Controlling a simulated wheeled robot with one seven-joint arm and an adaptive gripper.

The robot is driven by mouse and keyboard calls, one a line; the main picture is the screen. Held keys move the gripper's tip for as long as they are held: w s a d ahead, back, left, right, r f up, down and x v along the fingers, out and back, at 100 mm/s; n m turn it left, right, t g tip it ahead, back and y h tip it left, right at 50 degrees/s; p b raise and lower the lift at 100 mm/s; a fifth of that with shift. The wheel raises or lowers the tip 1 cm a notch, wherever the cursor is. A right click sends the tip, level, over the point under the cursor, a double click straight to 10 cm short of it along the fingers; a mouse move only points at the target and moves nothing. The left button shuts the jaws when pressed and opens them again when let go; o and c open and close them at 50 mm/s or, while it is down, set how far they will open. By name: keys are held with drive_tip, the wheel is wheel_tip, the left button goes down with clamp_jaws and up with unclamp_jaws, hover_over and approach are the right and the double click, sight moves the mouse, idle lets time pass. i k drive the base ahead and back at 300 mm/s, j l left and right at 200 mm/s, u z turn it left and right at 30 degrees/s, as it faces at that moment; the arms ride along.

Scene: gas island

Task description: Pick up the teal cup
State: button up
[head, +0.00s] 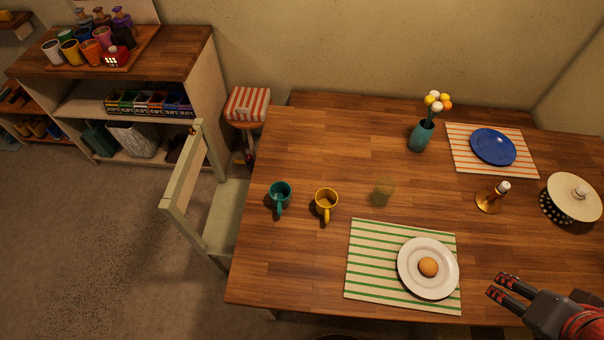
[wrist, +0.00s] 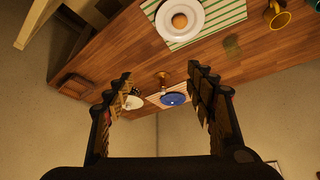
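The teal cup (head: 280,193) stands upright near the left edge of the wooden table (head: 330,130) in the head view, its handle toward the front. In the wrist view a small teal patch shows at the top right corner, partly cut off by the frame. A yellow cup (head: 326,203) stands just right of it, apart from it; it also shows in the wrist view (wrist: 279,18). My gripper (head: 502,286) is at the lower right of the head view, far from the teal cup. Its fingers are spread wide with nothing between them, as the wrist view (wrist: 162,92) shows.
A clear glass (head: 383,192) stands right of the yellow cup. A white plate (head: 405,268) with a round brown item lies on a green-striped mat (head: 372,262). A candlestick (head: 490,200), a vase (head: 421,137) and a pot (head: 573,197) stand further right. A chair (head: 228,215) is beside the left edge.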

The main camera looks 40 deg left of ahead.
sight(281, 191)
drive_tip(key=u, duration=2)
drive_tip(key=i+j+z, duration=0.15)
drive_tip(key=j, duration=0.3)
drive_tip(key=i+j+z, duration=0.2)
drive_tip(key=j, duration=0.25)
drive_tip(key=j+z, duration=0.15)
drive_tip(key=j, duration=0.35)
